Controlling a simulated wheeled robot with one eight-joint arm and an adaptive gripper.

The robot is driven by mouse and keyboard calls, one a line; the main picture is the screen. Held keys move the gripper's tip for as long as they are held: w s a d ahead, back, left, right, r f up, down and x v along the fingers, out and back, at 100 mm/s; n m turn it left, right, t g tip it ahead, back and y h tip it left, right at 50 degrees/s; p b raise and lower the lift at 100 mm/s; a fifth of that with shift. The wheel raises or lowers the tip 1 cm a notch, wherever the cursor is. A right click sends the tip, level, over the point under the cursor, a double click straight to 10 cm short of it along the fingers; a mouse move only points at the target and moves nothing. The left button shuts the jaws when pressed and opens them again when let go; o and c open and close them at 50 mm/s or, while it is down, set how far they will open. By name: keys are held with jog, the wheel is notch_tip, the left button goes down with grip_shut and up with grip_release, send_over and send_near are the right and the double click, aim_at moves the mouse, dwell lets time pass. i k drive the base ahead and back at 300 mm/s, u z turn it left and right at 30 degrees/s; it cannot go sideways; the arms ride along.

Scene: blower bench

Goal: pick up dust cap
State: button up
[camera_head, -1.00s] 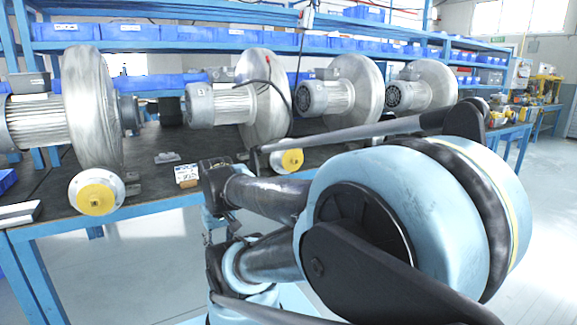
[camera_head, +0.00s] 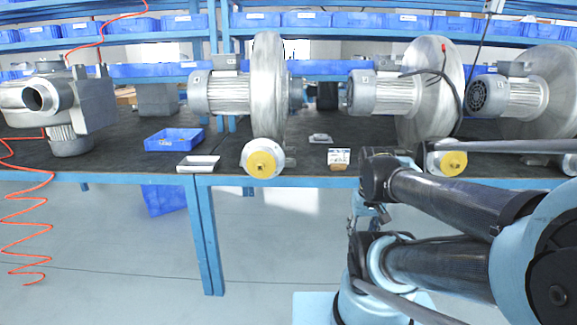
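A yellow round dust cap (camera_head: 261,164) sits on the outlet flange of the middle blower (camera_head: 268,85), facing me at the bench's front edge. A second yellow cap (camera_head: 450,163) is on the outlet of the blower to its right (camera_head: 432,90), partly behind my arm. My arm is folded at the right, in front of the bench. A small dark part at its wrist end (camera_head: 366,212) may be my gripper, but its fingers cannot be made out. It is to the right of the first cap and apart from it.
A blue tray (camera_head: 174,139), a small whitish open tray (camera_head: 198,164), a small box (camera_head: 339,158) and a grey part (camera_head: 320,138) lie on the dark bench (camera_head: 110,165). A grey pump (camera_head: 60,100) and red coiled hose (camera_head: 22,215) are at left. The floor in front is clear.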

aim_at(261, 163)
jog(key=z, duration=0.85)
jog(key=k, duration=0.45)
jog(key=u, duration=0.4)
